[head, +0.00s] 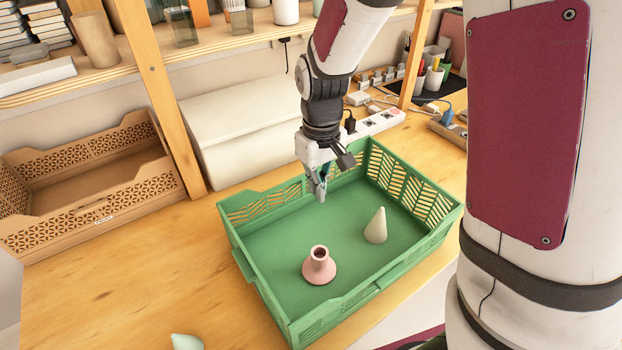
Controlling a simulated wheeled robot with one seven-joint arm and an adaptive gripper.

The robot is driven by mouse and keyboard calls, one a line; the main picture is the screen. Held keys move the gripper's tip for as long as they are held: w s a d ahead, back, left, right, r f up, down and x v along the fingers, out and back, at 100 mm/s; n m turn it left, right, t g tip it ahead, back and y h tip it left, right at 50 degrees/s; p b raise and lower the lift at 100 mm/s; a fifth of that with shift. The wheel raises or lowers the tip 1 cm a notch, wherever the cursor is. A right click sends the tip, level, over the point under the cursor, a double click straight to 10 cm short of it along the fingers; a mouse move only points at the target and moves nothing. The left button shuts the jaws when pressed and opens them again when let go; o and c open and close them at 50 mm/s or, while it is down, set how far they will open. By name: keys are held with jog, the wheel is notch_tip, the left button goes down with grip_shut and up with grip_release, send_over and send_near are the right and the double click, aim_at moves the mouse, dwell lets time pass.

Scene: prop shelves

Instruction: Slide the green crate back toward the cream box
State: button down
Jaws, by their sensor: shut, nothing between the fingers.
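The green crate (262,290) stands on the wooden table with slatted walls and an open top. Inside it a pink candlestick-like piece (319,267) and a pale cream cone (376,226) stand upright on its floor. The long cream box (235,135) lies behind the crate, under the shelf, with a gap of bare table between them at the left. My gripper (321,196) is shut and empty. It points down over the crate's back-left part, near the back wall; whether it touches the wall I cannot tell.
A tan openwork crate (105,217) stands at the left beside a wooden post (160,90). A white power strip (378,124) and cables lie behind the crate. A pale green piece (186,341) lies at the front edge. The table left of the crate is mostly clear.

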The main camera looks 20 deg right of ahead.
aim_at(318, 226)
notch_tip(318, 226, down, 8)
jog(key=shift+f+b, duration=0.25)
jog(key=shift+b, duration=0.2)
jog(key=w, duration=0.1)
jog(key=w+a, duration=0.1)
jog(key=shift+w+r, duration=0.25)
jog(key=shift+w, duration=0.05)
jog(key=shift+w+a, duration=0.1)
jog(key=shift+w, duration=0.5)
